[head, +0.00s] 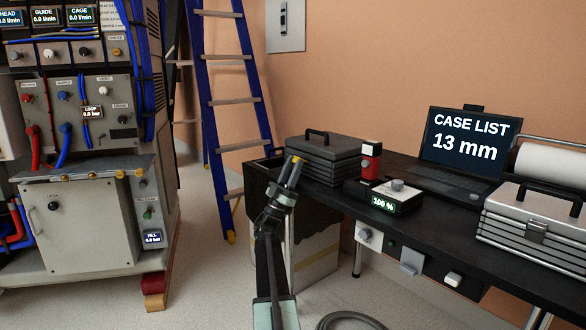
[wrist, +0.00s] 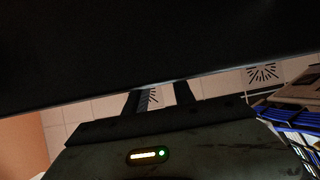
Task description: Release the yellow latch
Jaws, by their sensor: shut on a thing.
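My gripper (head: 294,167) points upward in the middle of the head view, in front of the end of the black bench. It is shut on a small piece, with a yellow strip and dark sides showing at its tip. I cannot tell from this view whether that piece is the yellow latch. In the wrist view, my two dark fingers (wrist: 161,98) stand a little apart and their ends are hidden against a large dark surface (wrist: 130,45) across the top. No yellow latch can be made out for certain in either view.
The bench (head: 415,207) holds a dark case (head: 323,162), a red-and-black device (head: 371,162), a laptop (head: 467,145) and a silver case (head: 530,218). A blue ladder (head: 226,101) stands behind. A cabinet (head: 82,225) with hoses stands left. Open floor lies between, with a coiled hose (head: 350,319) in front.

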